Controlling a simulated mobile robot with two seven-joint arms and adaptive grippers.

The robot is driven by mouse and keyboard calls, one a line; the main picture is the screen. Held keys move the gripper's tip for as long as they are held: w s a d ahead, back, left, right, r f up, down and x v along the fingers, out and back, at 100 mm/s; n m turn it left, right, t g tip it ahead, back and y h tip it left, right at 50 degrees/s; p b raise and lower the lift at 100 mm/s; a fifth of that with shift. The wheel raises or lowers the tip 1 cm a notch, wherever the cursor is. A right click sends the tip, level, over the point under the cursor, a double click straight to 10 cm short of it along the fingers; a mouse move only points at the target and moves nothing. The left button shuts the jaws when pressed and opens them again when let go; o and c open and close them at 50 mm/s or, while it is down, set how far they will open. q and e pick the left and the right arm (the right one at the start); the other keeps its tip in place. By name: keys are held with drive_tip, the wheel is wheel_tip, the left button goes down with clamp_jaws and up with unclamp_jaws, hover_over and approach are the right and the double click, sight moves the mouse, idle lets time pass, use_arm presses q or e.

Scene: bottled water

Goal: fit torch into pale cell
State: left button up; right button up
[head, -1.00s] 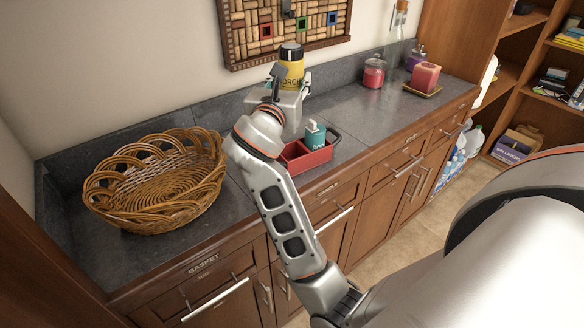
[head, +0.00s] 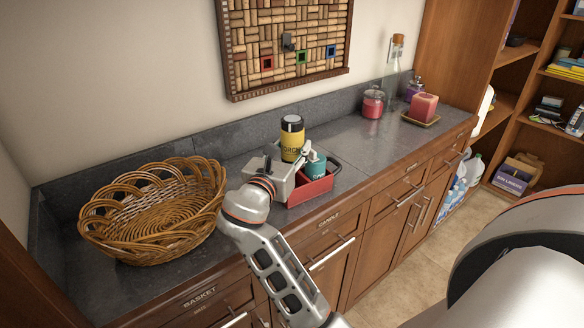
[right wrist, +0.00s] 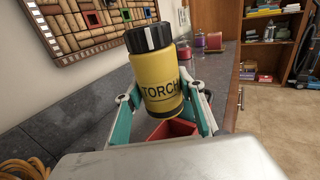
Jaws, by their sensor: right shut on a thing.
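The torch (head: 292,140) is a yellow cylinder with a black cap, lettered TORCH. It also shows large in the right wrist view (right wrist: 160,85). My right gripper (head: 293,155) is shut on its lower part, with a teal-and-white finger on each side in the right wrist view (right wrist: 163,100). The torch is about upright, at the red divided caddy (head: 315,190) on the counter. The caddy holds a teal bottle (head: 317,166). My gripper hides much of the caddy, and I cannot make out the pale cell or whether the torch's base is inside it. My left gripper is not in view.
A wicker basket (head: 155,250) stands left of the caddy on the grey counter (head: 350,145). A red jar (head: 373,103) and a red candle on a tray (head: 424,107) stand at the back right. The counter between caddy and jar is clear. A cork board (head: 285,45) hangs behind.

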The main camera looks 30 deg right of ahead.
wheel_tip(320, 180, down, 5)
drive_tip(key=shift+r, duration=0.15)
drive_tip(key=shift+f, duration=0.4)
drive_tip(key=shift+f, duration=0.6)
drive_tip(key=o, duration=1.2)
